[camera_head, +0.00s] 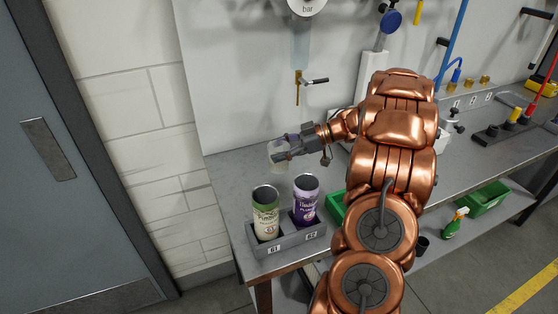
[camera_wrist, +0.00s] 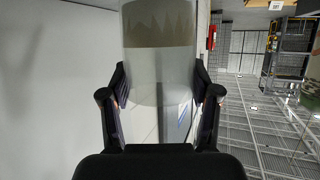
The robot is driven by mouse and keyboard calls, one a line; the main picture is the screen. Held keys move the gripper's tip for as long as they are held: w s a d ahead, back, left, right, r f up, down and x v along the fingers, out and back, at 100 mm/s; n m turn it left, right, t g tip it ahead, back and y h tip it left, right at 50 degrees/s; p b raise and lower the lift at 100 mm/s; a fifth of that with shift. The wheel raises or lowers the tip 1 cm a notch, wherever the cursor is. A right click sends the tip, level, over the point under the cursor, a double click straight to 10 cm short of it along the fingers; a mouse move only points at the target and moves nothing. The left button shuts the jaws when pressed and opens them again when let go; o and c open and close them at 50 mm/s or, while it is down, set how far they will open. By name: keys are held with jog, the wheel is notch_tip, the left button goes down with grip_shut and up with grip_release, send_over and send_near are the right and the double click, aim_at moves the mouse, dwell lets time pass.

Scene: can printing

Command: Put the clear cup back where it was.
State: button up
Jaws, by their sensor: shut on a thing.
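The clear cup (camera_head: 278,153) is between the fingers of my gripper (camera_head: 282,149), over the left end of the grey workbench. In the wrist view the clear cup (camera_wrist: 158,75) is see-through, with a tan, jagged-edged band near its top. The two dark fingers of my gripper (camera_wrist: 160,105) press it from both sides. I cannot tell whether the cup's base touches the bench. A brass tap (camera_head: 298,88) with a dark lever sticks out from the wall panel above and right of the cup.
A grey rack (camera_head: 285,241) at the bench's front left holds a green-and-cream can (camera_head: 265,212) and a purple can (camera_head: 306,199). A green bin (camera_head: 337,208) stands right of it, partly behind my arm. The bench (camera_head: 232,172) around the cup is clear.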

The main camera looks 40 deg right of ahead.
jog(key=shift+f+p, duration=0.35)
jog(key=shift+f, duration=1.7)
jog(key=shift+f, duration=0.15)
jog(key=o, duration=1.3)
jog(key=shift+c, duration=0.2)
jog(key=shift+r, duration=0.2)
jog(key=b+v, duration=0.3)
jog(key=v, duration=0.9)
